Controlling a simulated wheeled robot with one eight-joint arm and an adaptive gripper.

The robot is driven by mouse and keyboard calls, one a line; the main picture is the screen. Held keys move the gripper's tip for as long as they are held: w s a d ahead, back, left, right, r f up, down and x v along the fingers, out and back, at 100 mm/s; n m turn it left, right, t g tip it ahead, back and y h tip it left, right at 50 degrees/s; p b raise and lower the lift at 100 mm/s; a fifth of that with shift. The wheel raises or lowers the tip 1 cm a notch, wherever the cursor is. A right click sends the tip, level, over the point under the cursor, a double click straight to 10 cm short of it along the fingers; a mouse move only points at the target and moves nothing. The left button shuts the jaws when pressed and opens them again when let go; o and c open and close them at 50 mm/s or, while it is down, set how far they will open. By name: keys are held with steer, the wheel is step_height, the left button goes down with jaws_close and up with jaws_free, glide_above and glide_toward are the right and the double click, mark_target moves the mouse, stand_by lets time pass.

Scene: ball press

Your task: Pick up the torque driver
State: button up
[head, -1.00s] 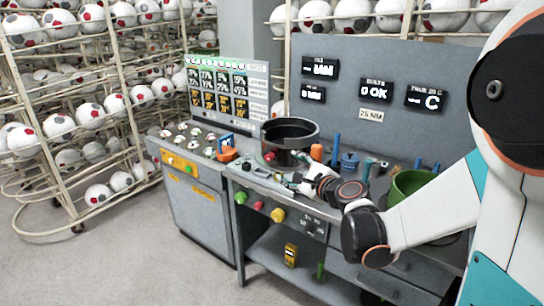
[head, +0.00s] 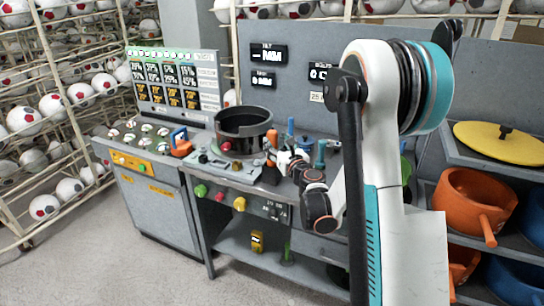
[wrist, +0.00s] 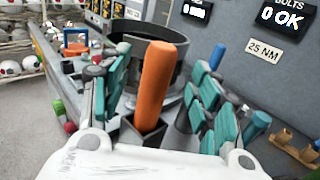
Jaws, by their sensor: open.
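The torque driver appears to be the upright orange handle (wrist: 163,82) in the wrist view. Its lower end sits in a dark square holder (wrist: 143,132) on the bench, and its tip is hidden. In the head view the orange handle (head: 271,138) shows just left of my gripper (head: 284,157). In the wrist view my gripper (wrist: 160,90) is open, with teal-padded fingers to the left and right of the handle. I see gaps on both sides; the handle is not gripped.
A dark round drum (head: 244,128) stands behind and left of the handle. Blue-handled tools (wrist: 217,57) stand close to the right finger. A grey panel (head: 300,40) rises behind the bench.

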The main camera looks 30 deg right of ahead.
mark_target(274, 140)
steer(key=shift+w, duration=0.6)
steer(key=w, duration=0.1)
steer(key=w+b, duration=0.1)
steer(key=w, duration=0.2)
steer(key=shift+w+d+f+b, duration=0.1)
steer(key=shift+d+f+b, duration=0.25)
steer(key=shift+f, duration=0.05)
steer(key=shift+w+d+r, duration=0.1)
steer(key=shift+w+r, duration=0.05)
steer(key=shift+w, duration=0.35)
steer(key=c, duration=1.3)
